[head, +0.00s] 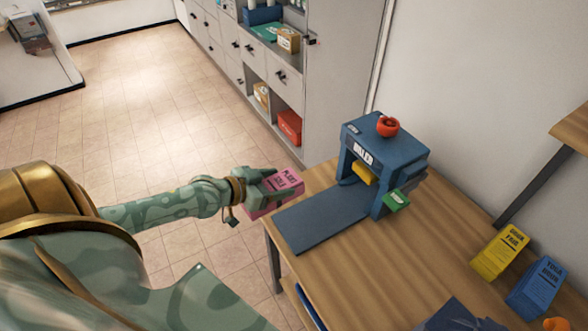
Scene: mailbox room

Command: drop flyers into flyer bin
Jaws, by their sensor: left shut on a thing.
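A pink flyer stack (284,182) with dark lettering is in my left gripper (268,184), which is shut on it. The gripper holds it in the air near the left corner of the wooden table, beside the grey-blue flat board of the machine. A yellow flyer stack (500,252) and a blue flyer stack (537,288) stand tilted on the right part of the table. I cannot make out a flyer bin in this view. My right gripper is out of view.
Grey cabinets (262,72) line the wall behind. The tiled floor at left is clear.

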